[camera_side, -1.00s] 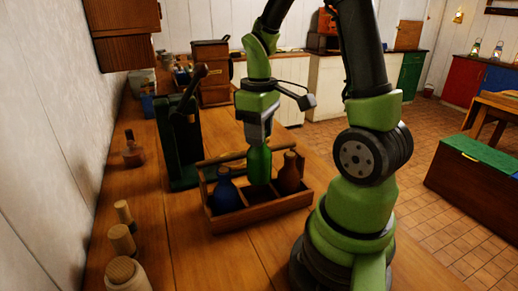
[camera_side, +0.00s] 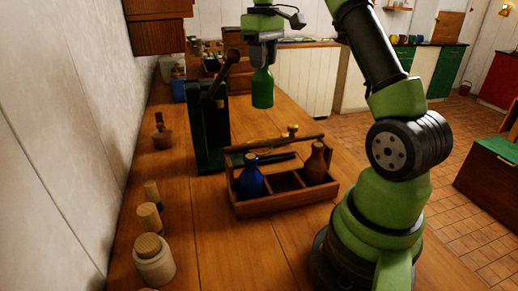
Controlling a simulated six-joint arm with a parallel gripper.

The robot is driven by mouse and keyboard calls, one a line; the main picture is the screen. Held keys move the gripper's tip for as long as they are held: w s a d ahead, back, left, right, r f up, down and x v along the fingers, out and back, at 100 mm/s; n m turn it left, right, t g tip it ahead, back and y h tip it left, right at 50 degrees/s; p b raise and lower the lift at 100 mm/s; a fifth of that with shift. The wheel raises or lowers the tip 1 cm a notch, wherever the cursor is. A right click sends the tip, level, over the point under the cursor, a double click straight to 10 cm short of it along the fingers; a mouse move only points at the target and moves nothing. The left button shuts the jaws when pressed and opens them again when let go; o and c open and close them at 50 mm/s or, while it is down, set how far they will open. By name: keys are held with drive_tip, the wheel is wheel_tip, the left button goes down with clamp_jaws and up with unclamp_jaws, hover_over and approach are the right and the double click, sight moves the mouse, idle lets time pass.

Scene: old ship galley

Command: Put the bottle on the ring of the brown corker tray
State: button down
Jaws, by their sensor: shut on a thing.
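My gripper (camera_side: 262,62) is shut on the neck of a green bottle (camera_side: 262,90). The bottle hangs upright, clear above the wooden carrier (camera_side: 285,205). The carrier stands on the bench with a blue bottle (camera_side: 250,180) at its left and a brown bottle (camera_side: 316,163) at its right; the slot between them looks empty. A dark green lever stand (camera_side: 209,125), which looks like a corker, stands left of the held bottle. I cannot make out a brown tray's ring.
Several corks and a cork-topped jar (camera_side: 154,260) line the left of the bench (camera_side: 200,235). A small brown stoppered flask (camera_side: 162,132) stands near the wall. A dark bar lies behind the carrier. Bare wood shows between the carrier and the left-hand items.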

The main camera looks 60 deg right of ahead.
sight(259, 74)
drive_tip(key=w+d+f+n, duration=0.1)
drive_tip(key=d+f, duration=0.1)
drive_tip(key=f, duration=0.6)
drive_tip(key=w+d+f+n, duration=0.1)
drive_tip(key=w+f, duration=0.1)
drive_tip(key=f, duration=0.5)
drive_tip(key=shift+d+f, duration=0.35)
drive_tip(key=c, duration=0.8)
unclamp_jaws()
drive_tip(key=shift+f, duration=0.15)
wheel_tip(259, 74, up, 12)
drive_tip(key=shift+r, duration=0.2)
